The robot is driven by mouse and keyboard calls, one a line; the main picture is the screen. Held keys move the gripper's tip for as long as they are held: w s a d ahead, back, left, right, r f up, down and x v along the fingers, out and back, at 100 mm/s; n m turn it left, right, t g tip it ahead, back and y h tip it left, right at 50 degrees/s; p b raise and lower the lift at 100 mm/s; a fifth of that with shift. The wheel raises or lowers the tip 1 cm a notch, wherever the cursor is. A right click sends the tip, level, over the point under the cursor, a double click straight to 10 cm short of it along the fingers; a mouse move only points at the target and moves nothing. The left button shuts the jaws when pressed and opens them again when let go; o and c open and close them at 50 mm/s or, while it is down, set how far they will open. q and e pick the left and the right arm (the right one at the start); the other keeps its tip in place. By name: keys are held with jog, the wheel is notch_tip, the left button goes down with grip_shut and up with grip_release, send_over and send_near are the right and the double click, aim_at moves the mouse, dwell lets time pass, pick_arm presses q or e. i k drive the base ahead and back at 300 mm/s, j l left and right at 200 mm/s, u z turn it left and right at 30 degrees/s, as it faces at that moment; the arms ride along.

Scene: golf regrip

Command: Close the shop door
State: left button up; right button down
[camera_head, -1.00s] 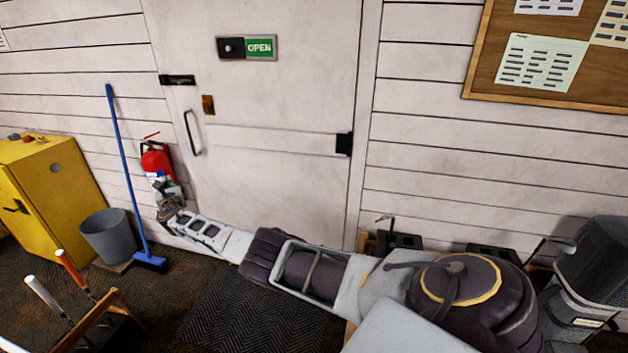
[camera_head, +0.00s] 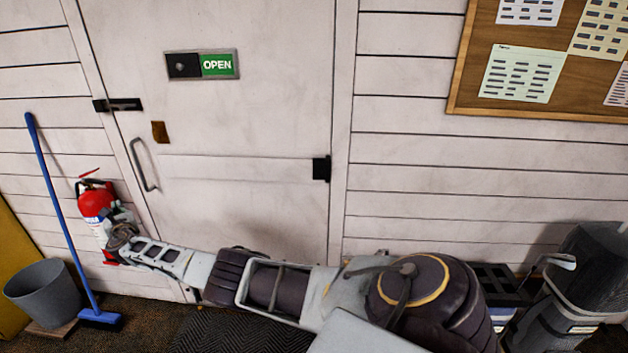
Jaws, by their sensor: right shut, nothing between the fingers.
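The white shop door (camera_head: 240,120) fills the middle of the view and looks flush with its frame; I cannot tell a small gap. It has a curved metal handle (camera_head: 144,165) near its left edge. A black latch (camera_head: 118,104) sits above the handle, and a black fitting (camera_head: 321,168) is on the right edge. My right gripper (camera_head: 116,219) is shut and empty, at the end of my arm stretched low across the door. It appears in front of the fire extinguisher, below and left of the handle. My left gripper is not in view.
A red fire extinguisher (camera_head: 96,200) hangs on the wall left of the door. A blue broom (camera_head: 62,210) and a grey bucket (camera_head: 43,293) stand further left. An OPEN sign (camera_head: 202,65) is on the door. A notice board (camera_head: 455,95) hangs at right.

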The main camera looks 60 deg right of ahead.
aim_at(242, 157)
jog(key=i+l, duration=0.25)
jog(key=l, duration=0.15)
jog(key=i+l, duration=0.3)
jog(key=i+l+z, duration=0.25)
jog(key=k+l, duration=0.05)
jog(key=l, duration=0.05)
